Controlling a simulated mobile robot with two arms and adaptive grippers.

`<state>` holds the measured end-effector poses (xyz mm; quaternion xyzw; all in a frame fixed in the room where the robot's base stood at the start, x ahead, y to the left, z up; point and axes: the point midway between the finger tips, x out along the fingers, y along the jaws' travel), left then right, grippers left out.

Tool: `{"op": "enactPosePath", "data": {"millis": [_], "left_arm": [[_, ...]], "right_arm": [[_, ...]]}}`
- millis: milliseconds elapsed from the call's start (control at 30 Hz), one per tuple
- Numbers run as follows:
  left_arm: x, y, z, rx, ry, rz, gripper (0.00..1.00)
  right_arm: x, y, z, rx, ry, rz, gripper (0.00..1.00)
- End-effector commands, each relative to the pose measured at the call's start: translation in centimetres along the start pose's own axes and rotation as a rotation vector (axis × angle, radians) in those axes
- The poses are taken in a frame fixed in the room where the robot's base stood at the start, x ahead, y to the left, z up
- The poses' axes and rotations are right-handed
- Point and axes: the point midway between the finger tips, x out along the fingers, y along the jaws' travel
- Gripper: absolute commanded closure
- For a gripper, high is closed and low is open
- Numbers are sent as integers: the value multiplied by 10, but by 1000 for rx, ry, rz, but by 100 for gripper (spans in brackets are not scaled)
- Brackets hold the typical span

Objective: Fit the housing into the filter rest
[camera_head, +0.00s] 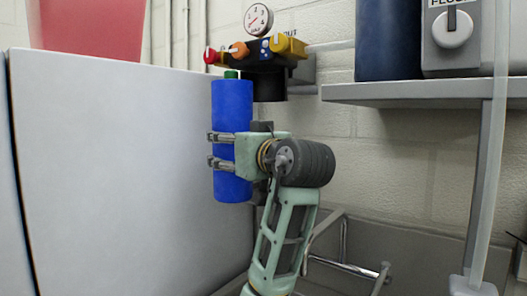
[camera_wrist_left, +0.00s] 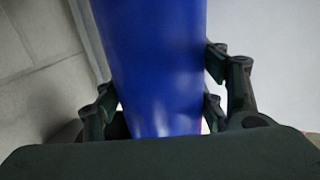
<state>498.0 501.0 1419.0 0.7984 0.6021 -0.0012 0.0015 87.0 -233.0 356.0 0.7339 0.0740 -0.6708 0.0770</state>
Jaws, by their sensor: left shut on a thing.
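The housing (camera_head: 232,108) is a blue upright cylinder with a green piece on its top end. My left gripper (camera_head: 214,150) is shut on it around its middle and holds it in the air. The filter rest (camera_head: 269,84) appears to be the black round part under the manifold with the gauge. The housing's top is beside it, to its left and about level with it in the picture; depth between them is unclear. The left wrist view shows the blue housing (camera_wrist_left: 155,60) between dark fingers on both sides. My right gripper is out of view.
A gauge (camera_head: 258,19) and red, orange and yellow fittings top the manifold. A grey panel (camera_head: 110,160) stands left. A grey shelf (camera_head: 420,92) on the right bears a dark blue container (camera_head: 387,40). A metal rail (camera_head: 345,266) and a grey basin lie below.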

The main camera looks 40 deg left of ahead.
Motion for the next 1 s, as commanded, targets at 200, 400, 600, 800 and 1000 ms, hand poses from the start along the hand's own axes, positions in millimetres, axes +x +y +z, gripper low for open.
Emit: {"op": "enactPosePath", "data": {"millis": [200, 400, 600, 800, 1000], "left_arm": [[17, 46, -5, 3, 3, -2, 76], [23, 64, -3, -2, 5, 0, 76], [29, 80, -4, -1, 4, 0, 76], [36, 100, -4, 0, 3, 0, 76], [37, 101, 9, -2, 4, -1, 76]], "right_arm": [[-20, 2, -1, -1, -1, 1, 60], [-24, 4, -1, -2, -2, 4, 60], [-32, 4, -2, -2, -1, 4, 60], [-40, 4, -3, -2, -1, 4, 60], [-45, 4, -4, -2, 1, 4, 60]]}}
